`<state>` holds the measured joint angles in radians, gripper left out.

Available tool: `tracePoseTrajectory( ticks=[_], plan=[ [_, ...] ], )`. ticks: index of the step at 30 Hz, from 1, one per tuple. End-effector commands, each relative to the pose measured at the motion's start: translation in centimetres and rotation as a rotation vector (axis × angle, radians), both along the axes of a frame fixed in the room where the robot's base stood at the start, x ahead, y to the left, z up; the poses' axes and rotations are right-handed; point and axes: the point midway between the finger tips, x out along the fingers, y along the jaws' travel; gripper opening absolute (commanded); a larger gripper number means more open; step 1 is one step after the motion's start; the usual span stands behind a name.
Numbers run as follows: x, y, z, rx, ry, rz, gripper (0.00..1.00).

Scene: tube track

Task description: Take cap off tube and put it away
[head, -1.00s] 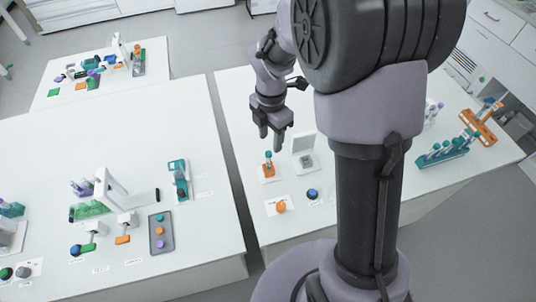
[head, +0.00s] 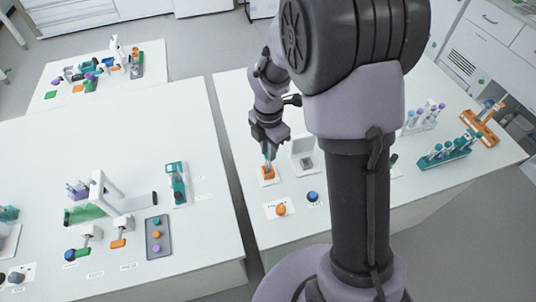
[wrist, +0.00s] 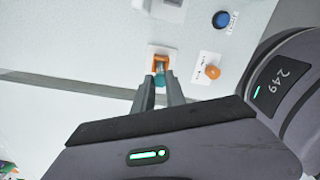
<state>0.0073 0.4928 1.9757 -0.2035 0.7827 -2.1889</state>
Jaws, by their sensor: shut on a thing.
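A tube with a teal cap (wrist: 160,78) stands in a small orange holder (head: 267,173) on a white pad at the left part of the right table. The holder also shows in the wrist view (wrist: 160,62), just beyond my fingertips. My gripper (head: 269,155) points down over the holder and is shut on the teal cap; the fingers lie on either side of it in the wrist view (wrist: 161,84). The fingers hide most of the cap and tube in the head view. I cannot tell whether the cap is still seated on the tube.
An open white box (head: 303,150) stands just right of the holder. An orange knob (head: 280,209) and a blue button (head: 312,196) sit nearer the front. A grey tray (head: 158,237) lies on the left table.

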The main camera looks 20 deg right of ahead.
Motion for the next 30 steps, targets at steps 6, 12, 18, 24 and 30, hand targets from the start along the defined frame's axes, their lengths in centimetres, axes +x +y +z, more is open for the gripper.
tracePoseTrajectory(
  ticks=[6,12,18,24,30],
  plan=[
    [0.0,0.0,0.4,0.0,-0.001,0.0,0.0],
    [0.0,0.0,2.8,-0.001,-0.001,0.001,0.0],
    [-2.6,0.0,3.9,0.0,0.0,0.0,0.0],
    [-8.2,0.0,4.5,0.0,0.0,0.001,0.0],
    [-13.6,0.0,4.9,0.0,-0.001,0.0,0.0]
  ],
)
